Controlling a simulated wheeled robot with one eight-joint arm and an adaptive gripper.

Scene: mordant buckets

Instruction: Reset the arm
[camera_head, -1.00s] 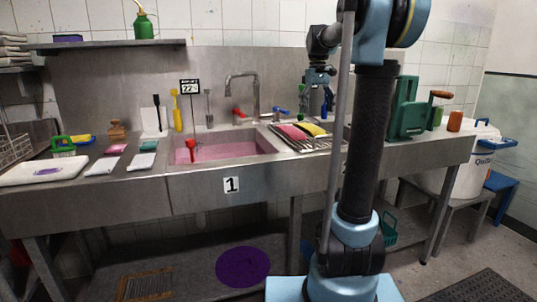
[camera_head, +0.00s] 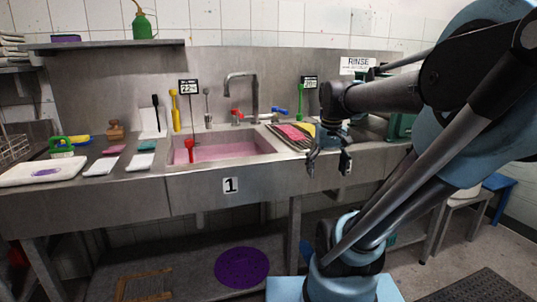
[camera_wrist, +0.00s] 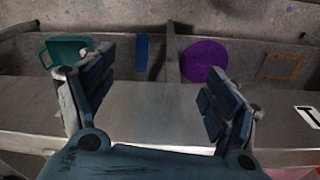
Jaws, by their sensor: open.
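My gripper (camera_head: 328,164) hangs in front of the sink counter's front edge, right of the pink-filled sink, with its fingers pointing down. It is open and empty. In the wrist view my gripper (camera_wrist: 155,105) shows its two dark padded fingers spread wide, with nothing between them but the steel front of the counter. My arm is folded at the right of the head view and hides part of the green machine (camera_head: 400,126) behind it.
The steel counter (camera_head: 290,182) holds a sink (camera_head: 225,148) of pink liquid with a red-handled tool (camera_head: 189,146) in it. A rack (camera_head: 285,140) with pink and yellow pieces lies right of it. A purple disc (camera_head: 242,268) lies on the lower shelf. A blue stool (camera_head: 500,184) stands at right.

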